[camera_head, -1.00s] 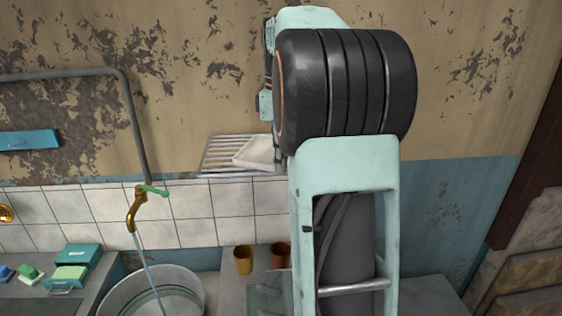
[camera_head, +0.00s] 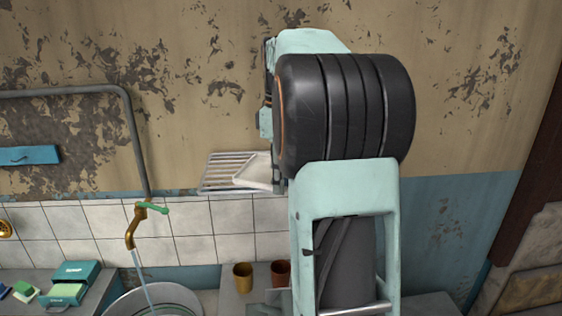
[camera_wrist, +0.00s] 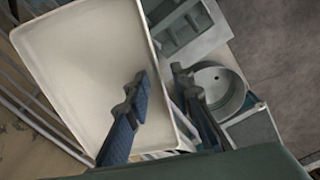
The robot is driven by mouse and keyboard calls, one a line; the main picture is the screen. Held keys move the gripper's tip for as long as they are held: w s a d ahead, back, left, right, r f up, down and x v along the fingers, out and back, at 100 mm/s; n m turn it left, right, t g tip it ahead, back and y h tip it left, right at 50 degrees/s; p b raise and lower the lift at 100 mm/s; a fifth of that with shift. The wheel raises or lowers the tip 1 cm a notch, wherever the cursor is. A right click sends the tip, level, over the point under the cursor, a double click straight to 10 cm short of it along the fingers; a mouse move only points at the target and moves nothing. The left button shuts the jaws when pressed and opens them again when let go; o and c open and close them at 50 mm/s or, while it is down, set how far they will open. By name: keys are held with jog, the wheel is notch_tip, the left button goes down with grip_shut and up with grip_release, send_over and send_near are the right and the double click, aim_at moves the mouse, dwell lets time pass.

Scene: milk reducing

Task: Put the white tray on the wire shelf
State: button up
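The white tray (camera_head: 255,171) lies slanted over the right part of the wire shelf (camera_head: 215,172) on the wall, in the head view. In the wrist view the tray (camera_wrist: 85,65) fills the left half, with shelf bars (camera_wrist: 28,95) showing beside and below it. My gripper (camera_wrist: 161,78) is at the tray's right rim: one finger is over the tray's inside, the other outside the rim. The fingers stand apart with gaps visible beside the rim, so it looks open around it. In the head view my arm hides the gripper and the tray's right end.
Below the shelf stand a yellow cup (camera_head: 243,276) and a brown cup (camera_head: 281,273) on a counter. A tap (camera_head: 134,228) runs water into a metal basin (camera_head: 160,300) at lower left. A pipe (camera_head: 134,130) rises left of the shelf. A round pot (camera_wrist: 220,90) shows below in the wrist view.

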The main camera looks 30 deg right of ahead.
notch_tip(320, 180, up, 12)
jog(key=shift+s+a+f, duration=0.15)
dwell(0.3)
dwell(0.5)
